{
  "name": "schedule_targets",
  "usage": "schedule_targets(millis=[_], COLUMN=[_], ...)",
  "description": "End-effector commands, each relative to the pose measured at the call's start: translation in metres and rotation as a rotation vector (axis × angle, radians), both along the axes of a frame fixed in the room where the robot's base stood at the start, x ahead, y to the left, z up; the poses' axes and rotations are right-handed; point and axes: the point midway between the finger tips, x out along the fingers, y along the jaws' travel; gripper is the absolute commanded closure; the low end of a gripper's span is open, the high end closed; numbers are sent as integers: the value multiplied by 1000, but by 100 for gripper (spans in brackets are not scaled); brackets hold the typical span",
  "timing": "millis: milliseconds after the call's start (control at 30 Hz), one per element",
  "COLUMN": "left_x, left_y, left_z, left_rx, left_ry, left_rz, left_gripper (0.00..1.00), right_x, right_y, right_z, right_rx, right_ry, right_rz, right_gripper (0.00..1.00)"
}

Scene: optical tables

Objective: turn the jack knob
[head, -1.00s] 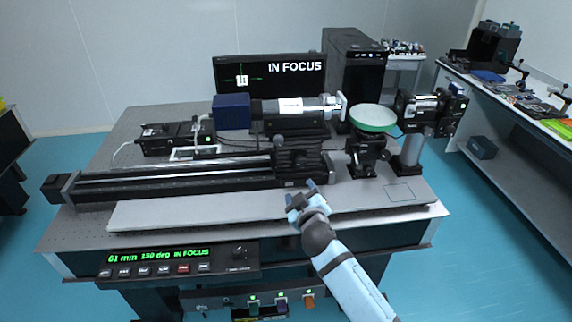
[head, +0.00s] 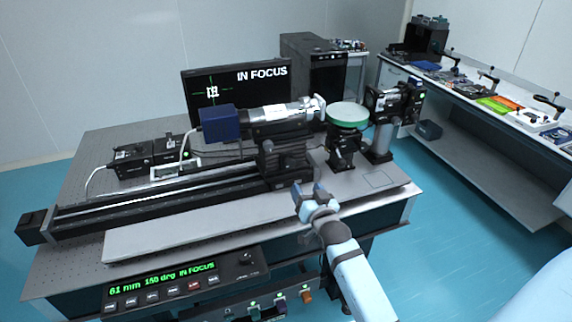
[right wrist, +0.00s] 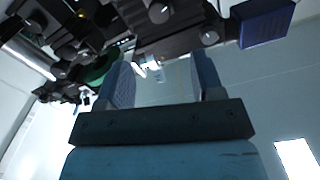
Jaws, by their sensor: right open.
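My right gripper (head: 309,192) is open and empty. It is in front of the black jack stage (head: 284,162) that stands on the rail and carries the lens tube (head: 275,113). In the right wrist view the two fingers (right wrist: 163,78) are spread apart, with nothing visible between them except more distant things. Dark stage parts with round knobs (right wrist: 210,38) show beyond the fingertips, apart from them. I cannot tell which knob is the jack knob. My left gripper is not in view.
A green-rimmed disc (head: 348,115) on a black mount stands right of the stage. The long rail (head: 150,207) runs left. A monitor (head: 235,92) reads IN FOCUS; the front panel (head: 175,283) reads 61 mm, 150 deg. The table's front plate (head: 200,228) is mostly bare.

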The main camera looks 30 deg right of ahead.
Motion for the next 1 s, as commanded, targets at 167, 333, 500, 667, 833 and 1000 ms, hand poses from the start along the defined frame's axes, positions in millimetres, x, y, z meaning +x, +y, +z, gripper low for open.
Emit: schedule_targets(millis=[167,333,500,667,833,1000], left_x=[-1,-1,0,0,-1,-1], left_y=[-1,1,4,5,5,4], left_z=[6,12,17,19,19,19], left_rx=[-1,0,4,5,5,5], left_ry=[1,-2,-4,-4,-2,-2], left_rz=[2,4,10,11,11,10], left_gripper=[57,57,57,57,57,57], right_x=[31,67,99,118,126,127], right_y=[-7,-16,-23,-28,-30,-30], right_z=[3,3,3,2,1,1], right_rx=[-2,-4,-4,-3,-3,-4], right_ry=[-2,0,0,1,1,1], right_rz=[0,0,0,0,0,0], right_gripper=[39,39,39,39,39,39])
